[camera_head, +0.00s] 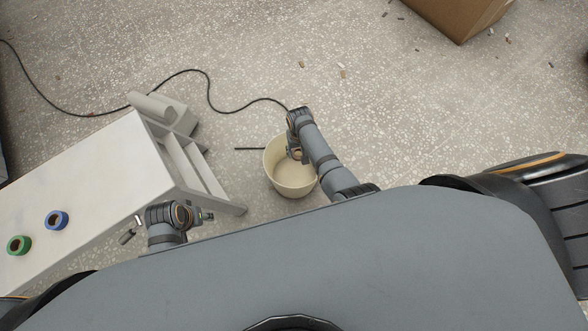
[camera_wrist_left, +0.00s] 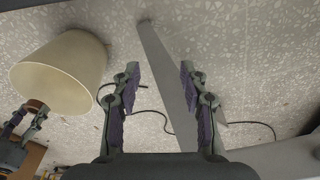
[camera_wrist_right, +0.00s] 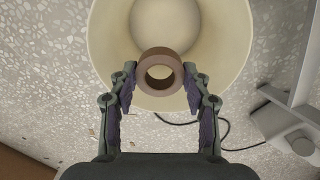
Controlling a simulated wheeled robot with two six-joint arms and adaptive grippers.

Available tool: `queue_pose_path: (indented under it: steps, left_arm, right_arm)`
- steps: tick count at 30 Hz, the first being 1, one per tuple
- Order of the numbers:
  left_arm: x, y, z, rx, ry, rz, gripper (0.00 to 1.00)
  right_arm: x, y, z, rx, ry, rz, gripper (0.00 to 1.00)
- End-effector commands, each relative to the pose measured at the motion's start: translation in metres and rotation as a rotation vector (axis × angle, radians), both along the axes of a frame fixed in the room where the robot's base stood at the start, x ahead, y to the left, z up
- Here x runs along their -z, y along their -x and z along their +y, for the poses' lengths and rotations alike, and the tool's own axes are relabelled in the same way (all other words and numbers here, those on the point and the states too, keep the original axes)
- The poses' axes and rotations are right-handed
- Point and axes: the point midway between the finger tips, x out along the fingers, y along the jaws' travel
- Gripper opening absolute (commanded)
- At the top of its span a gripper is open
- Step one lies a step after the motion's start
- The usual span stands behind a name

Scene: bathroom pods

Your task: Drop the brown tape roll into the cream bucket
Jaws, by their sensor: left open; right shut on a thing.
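The brown tape roll (camera_wrist_right: 160,53) is pinched between the fingertips of my right gripper (camera_wrist_right: 160,77). In the right wrist view it overlaps the near part of the mouth of the cream bucket (camera_wrist_right: 105,30). In the head view the bucket (camera_head: 293,182) stands upright on the floor, and my right gripper (camera_head: 295,153) is over its mouth, hiding part of the rim. The bucket also shows in the left wrist view (camera_wrist_left: 65,70), with the roll (camera_wrist_left: 36,106) near it. My left gripper (camera_wrist_left: 158,80) is open and empty, beside the white bench.
A white bench (camera_head: 90,175) with steps stands left of the bucket, carrying a blue tape roll (camera_head: 56,220) and a green tape roll (camera_head: 18,245). A black cable (camera_head: 150,87) crosses the floor. A cardboard box (camera_head: 455,15) is at the back right.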

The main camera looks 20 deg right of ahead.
Motion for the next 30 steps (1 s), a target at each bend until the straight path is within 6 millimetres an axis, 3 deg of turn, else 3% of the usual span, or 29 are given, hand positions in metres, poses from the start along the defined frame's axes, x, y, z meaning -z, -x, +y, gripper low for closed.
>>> queue_pose_path:
  steps: [1,6,9,13,26,27,30]
  left_arm:
    - [-0.002,0.001,-0.003,0.003,0.008,-0.009,0.44]
    - [-0.028,0.005,-0.013,0.018,0.033,-0.038,0.44]
    - [-0.007,0.001,-0.019,0.017,0.058,-0.098,0.44]
    - [0.003,-0.003,-0.023,0.015,0.079,-0.160,0.44]
    - [0.007,-0.006,-0.026,0.013,0.093,-0.205,0.44]
    - [0.007,-0.006,-0.026,0.013,0.093,-0.205,0.44]
    - [0.007,-0.006,-0.026,0.013,0.093,-0.205,0.44]
  right_arm:
    - [0.011,0.000,0.000,0.000,0.000,0.000,0.22]
    - [0.027,0.000,0.000,0.000,0.000,0.000,0.22]
    - [0.039,0.000,0.000,0.000,0.000,0.000,0.22]
    - [0.047,0.000,0.000,0.000,0.000,0.001,0.22]
    - [0.049,0.000,0.000,0.000,0.000,0.001,0.22]
    - [0.049,0.000,0.000,0.000,0.000,0.001,0.52]
    - [0.049,0.000,0.000,0.000,0.000,0.001,0.66]
